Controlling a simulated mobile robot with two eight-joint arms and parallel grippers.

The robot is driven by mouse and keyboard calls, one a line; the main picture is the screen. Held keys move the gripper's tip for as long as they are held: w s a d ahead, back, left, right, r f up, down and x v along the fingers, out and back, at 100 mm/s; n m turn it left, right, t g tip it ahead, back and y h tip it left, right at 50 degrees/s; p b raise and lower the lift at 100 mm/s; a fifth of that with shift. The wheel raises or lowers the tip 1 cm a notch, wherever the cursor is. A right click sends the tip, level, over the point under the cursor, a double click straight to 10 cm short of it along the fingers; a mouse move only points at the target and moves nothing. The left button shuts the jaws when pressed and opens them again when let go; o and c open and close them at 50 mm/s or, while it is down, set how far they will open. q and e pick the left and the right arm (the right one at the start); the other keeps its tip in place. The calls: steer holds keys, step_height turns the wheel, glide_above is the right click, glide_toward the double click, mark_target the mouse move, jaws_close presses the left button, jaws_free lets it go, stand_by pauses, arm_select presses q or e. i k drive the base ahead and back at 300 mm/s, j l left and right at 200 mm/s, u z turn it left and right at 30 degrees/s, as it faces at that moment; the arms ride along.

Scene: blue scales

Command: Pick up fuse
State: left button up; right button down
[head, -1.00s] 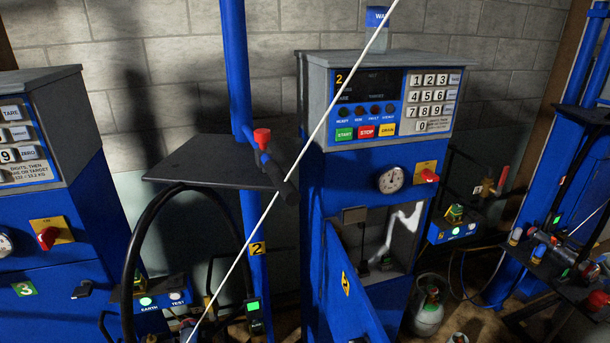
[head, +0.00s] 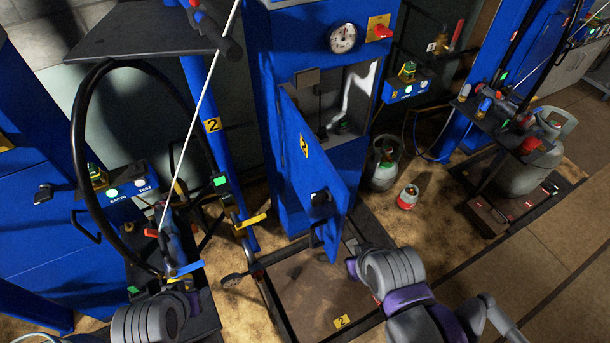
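I cannot make out a fuse for certain. The blue cabinet (head: 262,110) of station 2 stands in the middle with its lower door (head: 318,165) open. Its lit compartment (head: 352,90) holds a dark upright part and a small dark item with green (head: 343,127), too small to identify. My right arm (head: 392,272) comes in from the lower right, in front of and below the door. My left arm (head: 150,318) shows at the bottom left, by the post's clutter. The fingers of both grippers are hidden or unclear, and I see nothing held.
A scale platform (head: 310,285) lies in front of the cabinet. A blue post (head: 205,100) with a black shelf (head: 135,32) and looped hose (head: 78,140) stands left. Gas cylinders (head: 383,165) and a small red-and-white canister (head: 408,196) stand on the floor right. Open floor lies at far right.

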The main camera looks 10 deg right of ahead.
mark_target(342, 124)
steer(key=i+l+u, duration=0.1)
steer(key=l, duration=0.5)
steer(key=i+l+u, duration=0.1)
steer(key=l+u, duration=0.2)
steer(key=i+l+u, duration=0.1)
steer(key=l+u, duration=0.55)
steer(key=i+j, duration=0.05)
